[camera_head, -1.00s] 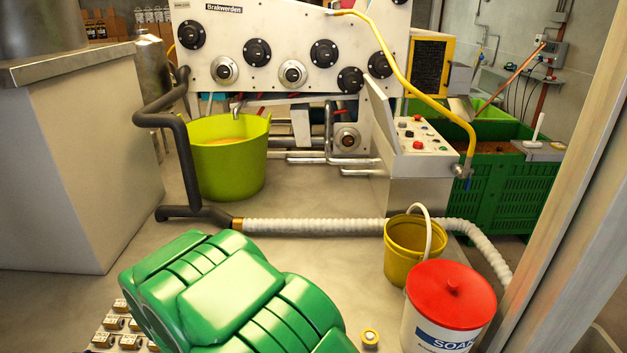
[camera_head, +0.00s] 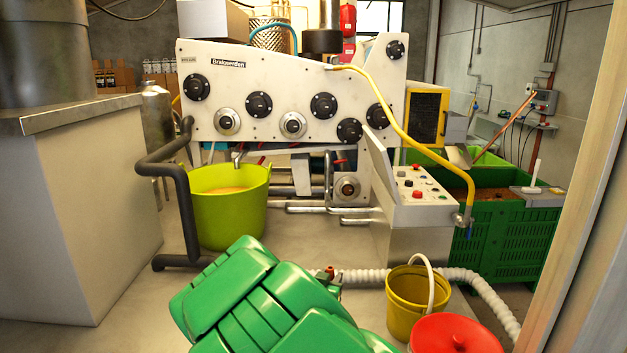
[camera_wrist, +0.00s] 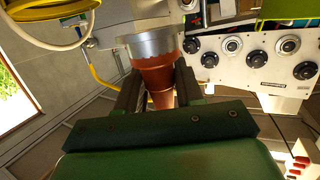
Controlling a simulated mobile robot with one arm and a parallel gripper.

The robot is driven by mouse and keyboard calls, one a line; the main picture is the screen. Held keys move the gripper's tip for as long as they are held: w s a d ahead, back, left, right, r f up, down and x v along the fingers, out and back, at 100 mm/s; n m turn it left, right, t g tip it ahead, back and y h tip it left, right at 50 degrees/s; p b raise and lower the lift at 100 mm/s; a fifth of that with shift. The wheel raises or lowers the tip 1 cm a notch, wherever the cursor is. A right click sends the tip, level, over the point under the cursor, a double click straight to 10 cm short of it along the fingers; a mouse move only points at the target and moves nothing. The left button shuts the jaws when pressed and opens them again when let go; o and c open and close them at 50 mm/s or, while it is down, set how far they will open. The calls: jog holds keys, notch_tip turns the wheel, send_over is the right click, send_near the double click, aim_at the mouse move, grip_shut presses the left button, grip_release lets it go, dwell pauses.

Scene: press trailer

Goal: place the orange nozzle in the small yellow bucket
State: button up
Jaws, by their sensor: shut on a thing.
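My gripper (camera_head: 334,281) shows just past the green arm, in front of the white ribbed hose. In the wrist view my gripper (camera_wrist: 157,92) has its two dark fingers shut on the orange nozzle (camera_wrist: 158,78), a tapered orange-brown piece. A grey metal collar sits at its wide end; I cannot tell whether it belongs to the nozzle. A bit of the nozzle (camera_head: 330,271) shows in the head view, mostly hidden. The small yellow bucket (camera_head: 405,307) stands upright on the floor to the right of my gripper, its white handle raised.
A red-lidded white tub (camera_head: 455,335) stands in front of the bucket. The hose (camera_head: 365,279) runs behind it. A lime tub (camera_head: 232,215) stands left, below the white press (camera_head: 290,85). A control console (camera_head: 410,195) and green crate (camera_head: 510,235) are behind the bucket.

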jog(key=w+d+r, duration=0.3)
jog(key=d+r, duration=0.7)
jog(key=shift+w+d+n+y, duration=0.3)
jog(key=shift+y, duration=0.1)
jog(key=a+f, duration=0.2)
jog(key=a, duration=0.1)
jog(key=s+a+f, duration=0.1)
jog(key=a+f, duration=0.2)
jog(key=s+a+f, duration=0.1)
jog(key=a+f, duration=0.2)
jog(key=shift+s+f, duration=0.15)
jog(key=shift+s, duration=0.1)
jog(key=s+a+f+m+h, duration=0.1)
jog(key=s+a+f+h, duration=0.1)
jog(key=s+a+f, duration=0.6)
jog(key=s+f+m+g+h, duration=0.1)
jog(key=s+f, duration=0.4)
jog(key=s, duration=0.4)
jog(key=s+f+m+h, duration=0.1)
jog(key=s+f, duration=0.4)
jog(key=s, duration=0.4)
jog(key=shift+s+d+f+g, duration=0.3)
jog(key=shift+s+g, duration=0.1)
